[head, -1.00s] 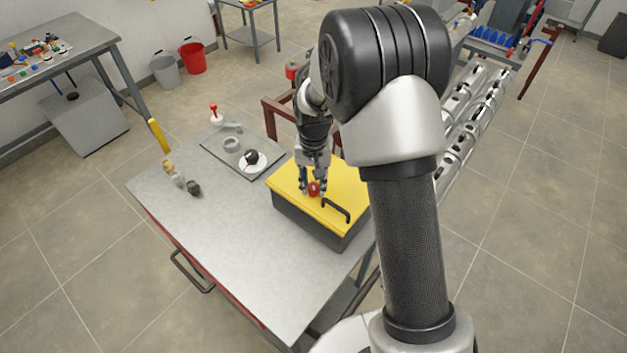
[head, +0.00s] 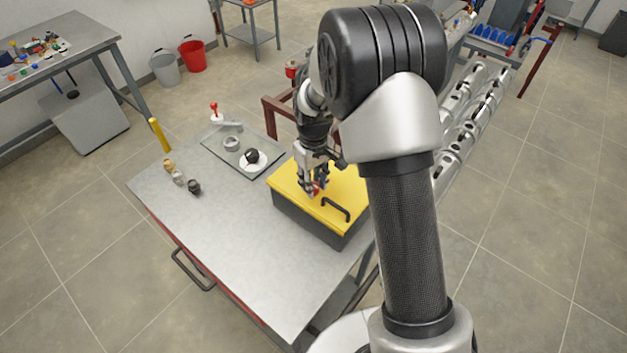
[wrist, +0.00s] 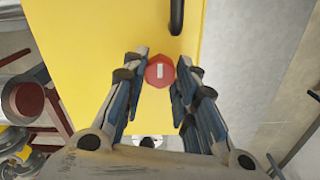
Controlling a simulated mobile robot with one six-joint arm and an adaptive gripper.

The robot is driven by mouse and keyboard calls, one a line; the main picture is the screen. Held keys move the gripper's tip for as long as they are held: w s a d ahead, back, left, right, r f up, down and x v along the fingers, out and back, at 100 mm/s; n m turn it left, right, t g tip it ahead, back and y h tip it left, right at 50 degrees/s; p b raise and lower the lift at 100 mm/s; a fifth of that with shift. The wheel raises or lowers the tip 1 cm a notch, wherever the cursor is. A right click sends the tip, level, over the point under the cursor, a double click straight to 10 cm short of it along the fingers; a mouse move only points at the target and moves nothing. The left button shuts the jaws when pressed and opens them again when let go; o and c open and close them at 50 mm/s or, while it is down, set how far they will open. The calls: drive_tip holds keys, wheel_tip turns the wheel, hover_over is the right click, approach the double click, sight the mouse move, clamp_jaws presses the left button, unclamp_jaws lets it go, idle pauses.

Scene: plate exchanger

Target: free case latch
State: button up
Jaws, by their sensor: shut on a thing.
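The case (head: 308,214) has a yellow lid and a dark body, and it stands shut on the grey workbench. Its red latch knob (wrist: 160,71) sits on the lid, with a small white mark on top. My gripper (wrist: 159,76) points down over the lid, its two fingers closed on opposite sides of the red knob. In the head view the fingers (head: 313,190) partly hide the knob. The black lid handle (wrist: 177,16) lies a little beyond the knob in the wrist view.
The grey workbench (head: 220,235) is clear left of the case. A dark mat (head: 238,150) with a ring and a white disc bearing a black knob lies behind. Several small fittings (head: 180,178) stand at the left edge. Pipes (head: 470,125) are at right.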

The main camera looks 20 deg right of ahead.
idle(0.4)
drive_tip(key=o, duration=0.8)
drive_tip(key=shift+r, duration=0.1)
wheel_tip(320, 180, up, 12)
drive_tip(key=shift+f, duration=0.1)
idle(0.5)
